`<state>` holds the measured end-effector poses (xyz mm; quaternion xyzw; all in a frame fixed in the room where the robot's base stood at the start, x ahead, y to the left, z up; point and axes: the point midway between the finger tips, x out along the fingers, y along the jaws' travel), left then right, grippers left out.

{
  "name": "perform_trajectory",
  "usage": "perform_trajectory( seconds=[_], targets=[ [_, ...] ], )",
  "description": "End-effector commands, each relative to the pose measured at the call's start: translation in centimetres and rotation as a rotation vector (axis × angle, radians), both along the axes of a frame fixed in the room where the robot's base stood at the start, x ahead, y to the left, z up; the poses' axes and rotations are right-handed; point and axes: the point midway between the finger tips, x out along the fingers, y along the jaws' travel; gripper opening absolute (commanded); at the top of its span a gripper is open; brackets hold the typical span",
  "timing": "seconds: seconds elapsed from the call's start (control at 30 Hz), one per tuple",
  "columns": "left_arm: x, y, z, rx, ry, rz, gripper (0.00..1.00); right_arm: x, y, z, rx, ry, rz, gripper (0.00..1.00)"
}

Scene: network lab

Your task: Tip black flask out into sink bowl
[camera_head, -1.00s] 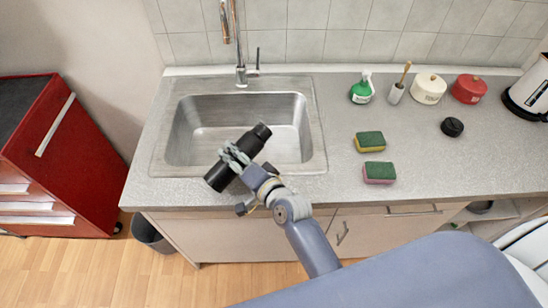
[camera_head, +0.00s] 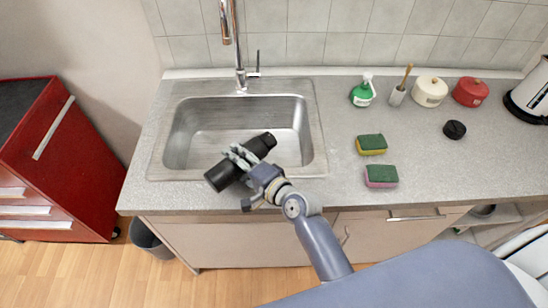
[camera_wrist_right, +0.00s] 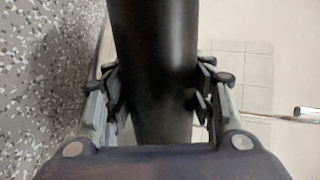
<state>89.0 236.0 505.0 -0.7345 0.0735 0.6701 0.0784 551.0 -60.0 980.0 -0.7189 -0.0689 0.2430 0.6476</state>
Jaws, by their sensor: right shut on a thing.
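The black flask (camera_head: 262,145) is held by my right gripper (camera_head: 240,157) above the front edge of the sink bowl (camera_head: 200,150). I cannot see any liquid coming out. My left gripper is not in view.
A tap (camera_head: 240,70) rises behind the bowl. Two sponges (camera_head: 371,144) (camera_head: 381,176), a green spray bottle (camera_head: 363,92), a brush in a holder (camera_head: 397,95), a cream pot (camera_head: 429,92), a red pot (camera_head: 470,91) and a black lid (camera_head: 454,130) stand on the counter to the right.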

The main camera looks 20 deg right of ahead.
Motion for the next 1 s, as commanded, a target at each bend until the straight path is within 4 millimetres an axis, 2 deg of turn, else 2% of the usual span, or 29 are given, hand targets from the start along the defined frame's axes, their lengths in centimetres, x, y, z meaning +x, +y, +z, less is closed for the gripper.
perform_trajectory(
  seconds=[1.0],
  targets=[
    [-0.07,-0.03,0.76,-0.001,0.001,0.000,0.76,0.01,0.08,0.35,0.116,0.053,0.000,0.14]
  ],
)
